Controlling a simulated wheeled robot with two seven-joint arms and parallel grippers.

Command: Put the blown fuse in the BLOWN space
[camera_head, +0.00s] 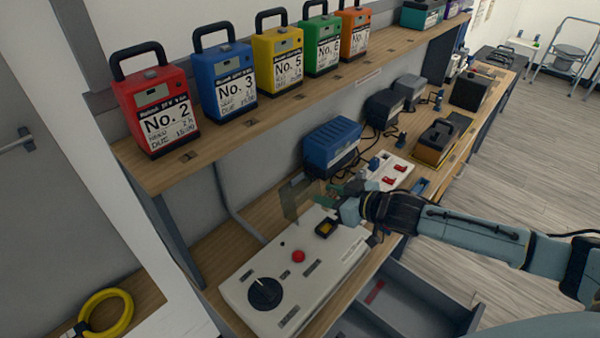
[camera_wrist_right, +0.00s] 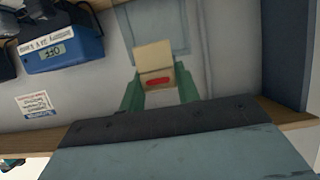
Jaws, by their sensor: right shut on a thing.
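My right gripper (camera_head: 312,192) is shut on a flat beige piece (camera_head: 290,204), seemingly the blown fuse, and holds it above the white control panel (camera_head: 243,292). In the right wrist view the right gripper's green fingers (camera_wrist_right: 160,97) pinch this piece (camera_wrist_right: 153,55), which has a red bar on its near face. A black-rimmed socket with a yellow inside (camera_head: 325,229) is in the panel, just below the gripper. An open grey drawer (camera_head: 425,290) below the bench has a red label (camera_head: 375,292), too small to read; I cannot confirm the BLOWN space. My left gripper is not in view.
Battery packs, including a red No. 2 (camera_head: 155,110), stand on the shelf (camera_head: 230,133) above. A blue charger (camera_head: 332,143) and a white switch strip (camera_head: 392,172) are on the bench behind the gripper. A yellow cable coil (camera_head: 105,312) lies at lower left.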

